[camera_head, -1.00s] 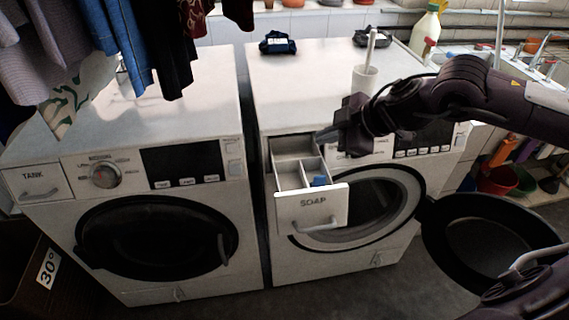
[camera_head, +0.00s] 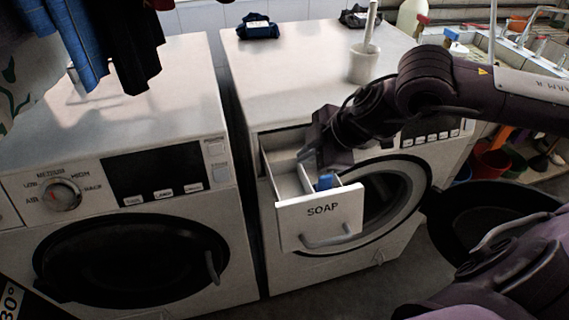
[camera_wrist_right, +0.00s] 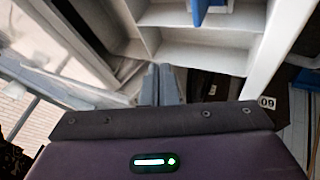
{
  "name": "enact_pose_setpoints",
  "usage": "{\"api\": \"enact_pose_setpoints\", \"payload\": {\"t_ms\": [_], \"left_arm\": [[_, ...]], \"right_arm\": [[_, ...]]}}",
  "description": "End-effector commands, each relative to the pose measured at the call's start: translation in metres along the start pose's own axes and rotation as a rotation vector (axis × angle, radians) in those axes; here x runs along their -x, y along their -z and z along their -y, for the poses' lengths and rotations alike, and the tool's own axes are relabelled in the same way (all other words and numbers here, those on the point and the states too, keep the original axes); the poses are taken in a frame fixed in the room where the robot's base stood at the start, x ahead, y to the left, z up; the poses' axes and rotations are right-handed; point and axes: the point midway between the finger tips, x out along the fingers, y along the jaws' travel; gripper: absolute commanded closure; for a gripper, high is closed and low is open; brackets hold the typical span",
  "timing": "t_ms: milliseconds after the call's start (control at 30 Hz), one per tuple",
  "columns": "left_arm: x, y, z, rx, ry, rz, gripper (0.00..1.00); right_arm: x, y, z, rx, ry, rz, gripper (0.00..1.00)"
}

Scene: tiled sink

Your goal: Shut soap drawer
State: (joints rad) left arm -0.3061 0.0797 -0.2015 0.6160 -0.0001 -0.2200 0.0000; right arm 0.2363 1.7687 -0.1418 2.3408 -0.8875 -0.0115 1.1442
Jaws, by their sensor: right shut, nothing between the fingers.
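The soap drawer (camera_head: 320,214) is a white drawer labelled SOAP, with a bar handle on its front. It is pulled out from the upper left of the right-hand washing machine (camera_head: 290,80). Its inside has divided compartments, with a blue piece (camera_head: 326,181) in one; the compartments (camera_wrist_right: 195,50) also show in the right wrist view. My right gripper (camera_head: 308,168) is over the drawer's inside, behind its front panel. Its fingers (camera_wrist_right: 158,85) are together and empty; contact with the drawer walls cannot be told. My left gripper is out of view.
A cup with a brush (camera_head: 364,62) and a dark blue item (camera_head: 258,27) are on top. A second washing machine (camera_head: 110,120) stands at left. Clothes (camera_head: 105,40) hang at upper left.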

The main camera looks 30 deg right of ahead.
Motion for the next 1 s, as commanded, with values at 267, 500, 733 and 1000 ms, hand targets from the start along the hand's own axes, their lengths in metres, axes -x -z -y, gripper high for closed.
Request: {"api": "enact_pose_setpoints", "payload": {"t_ms": [267,500,733,1000], "left_arm": [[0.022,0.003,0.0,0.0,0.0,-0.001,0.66],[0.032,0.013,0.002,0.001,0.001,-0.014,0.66],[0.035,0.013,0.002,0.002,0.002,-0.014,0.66],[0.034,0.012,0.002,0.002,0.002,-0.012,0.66]], "right_arm": [[-0.011,0.001,0.001,-0.009,0.005,-0.002,1.0],[-0.031,0.0,0.0,-0.012,0.001,-0.001,1.0],[-0.062,0.0,0.002,-0.008,0.004,0.001,1.0],[-0.087,-0.002,0.002,-0.006,0.003,0.004,1.0]]}}
